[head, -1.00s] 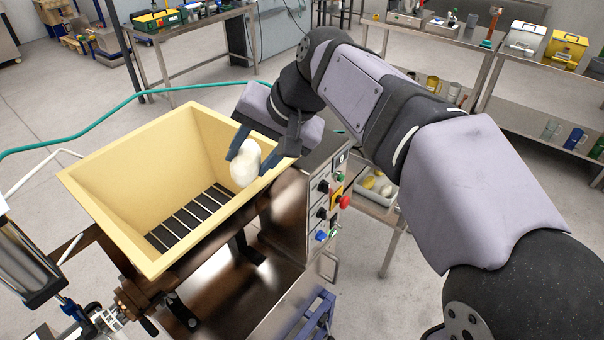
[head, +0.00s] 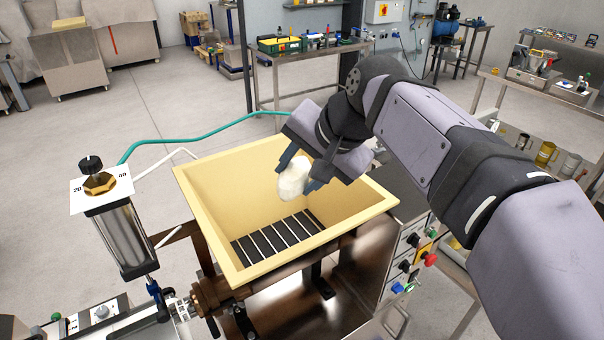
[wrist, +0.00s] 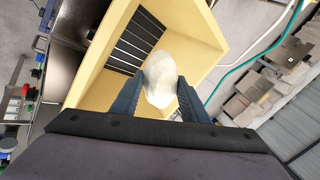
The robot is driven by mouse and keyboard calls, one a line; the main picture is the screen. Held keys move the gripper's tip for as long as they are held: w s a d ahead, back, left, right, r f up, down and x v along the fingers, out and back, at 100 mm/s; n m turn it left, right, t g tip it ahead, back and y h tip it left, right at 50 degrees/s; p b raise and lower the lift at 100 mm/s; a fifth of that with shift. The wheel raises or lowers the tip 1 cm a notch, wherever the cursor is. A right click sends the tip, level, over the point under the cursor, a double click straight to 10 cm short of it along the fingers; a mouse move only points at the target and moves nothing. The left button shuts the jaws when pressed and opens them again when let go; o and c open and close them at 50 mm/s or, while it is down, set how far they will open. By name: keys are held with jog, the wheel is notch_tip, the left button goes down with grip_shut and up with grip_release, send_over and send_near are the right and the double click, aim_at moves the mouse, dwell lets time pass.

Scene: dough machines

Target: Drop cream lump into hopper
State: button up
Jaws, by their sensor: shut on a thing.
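A cream lump (head: 294,176) is held between the two fingers of my gripper (head: 298,172). The lump hangs over the open mouth of the yellow hopper (head: 215,215), toward its back right part. In the wrist view the lump (wrist: 160,80) sits between the fingertips (wrist: 157,92), with the hopper wall (wrist: 195,35) behind it. Dark slats (head: 275,238) with light gaps show at the hopper's bottom. The lump appears clear of the hopper walls, though its exact height over the rim is hard to tell.
A control panel (head: 410,255) with a red button (head: 430,259) is on the machine's right side. A metal cylinder with a dial (head: 120,225) stands left of the hopper. A teal hose (head: 190,138) runs behind. Benches with tools (head: 310,62) stand farther back.

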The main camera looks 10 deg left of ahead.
jog(key=w+a+f+p, duration=0.2)
jog(key=w+a+f, duration=0.2)
jog(key=w, duration=0.3)
jog(key=shift+w+a+f, duration=0.15)
jog(key=shift+a+f, duration=0.05)
jog(key=shift+f, duration=0.05)
dwell(0.5)
jog(key=o, duration=1.3)
jog(key=shift+f, duration=0.1)
jog(key=shift+r, duration=0.2)
jog(key=shift+r+p, duration=1.85)
jog(key=shift+p, duration=0.05)
